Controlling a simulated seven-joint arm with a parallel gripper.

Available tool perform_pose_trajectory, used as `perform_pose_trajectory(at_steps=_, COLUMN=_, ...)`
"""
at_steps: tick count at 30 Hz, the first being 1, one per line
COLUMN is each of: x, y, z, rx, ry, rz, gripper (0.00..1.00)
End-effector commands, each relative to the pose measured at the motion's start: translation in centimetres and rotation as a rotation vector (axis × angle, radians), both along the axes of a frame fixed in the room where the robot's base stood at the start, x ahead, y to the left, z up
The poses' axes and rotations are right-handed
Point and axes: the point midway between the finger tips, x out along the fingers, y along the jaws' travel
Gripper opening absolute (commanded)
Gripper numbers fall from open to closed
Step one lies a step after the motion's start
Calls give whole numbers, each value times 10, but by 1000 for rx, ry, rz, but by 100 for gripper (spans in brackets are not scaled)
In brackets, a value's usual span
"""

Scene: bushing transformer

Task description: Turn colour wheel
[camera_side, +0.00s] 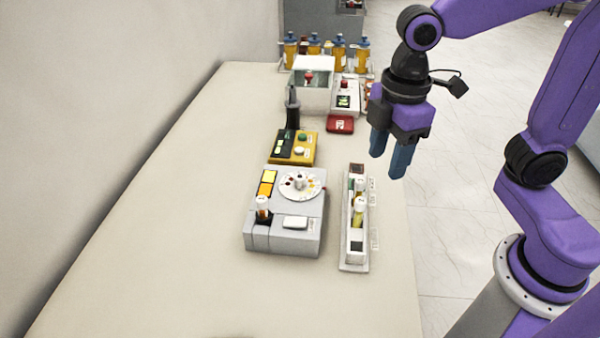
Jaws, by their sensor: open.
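The colour wheel (301,185) is a pale round disc with coloured spots around its rim and a white knob in the middle. It sits on top of a grey device (284,242) on the table. A capped vial with dark amber contents (263,211) stands in the front left of the device. My gripper (389,166) has blue fingers that point down. It is open and empty, in the air to the right of and above the wheel, near the table's right edge.
A white rack (355,259) with capped vials stands right of the device. Behind are a yellow device (293,158), a red item (340,124), a white box (312,97) and several amber bottles (338,52). The table (170,240) is clear at left and front.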

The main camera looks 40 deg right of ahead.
Motion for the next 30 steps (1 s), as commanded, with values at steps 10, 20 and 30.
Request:
perform_pose_trajectory(at_steps=10, x=94, y=44, z=33, rx=-13, ry=-6, rz=157, gripper=52)
perform_pose_trajectory(at_steps=20, x=148, y=58, z=51, rx=-23, ry=-7, rz=262, gripper=52)
perform_pose_trajectory(at_steps=30, x=153, y=58, z=30, rx=-26, ry=-3, rz=275, gripper=52)
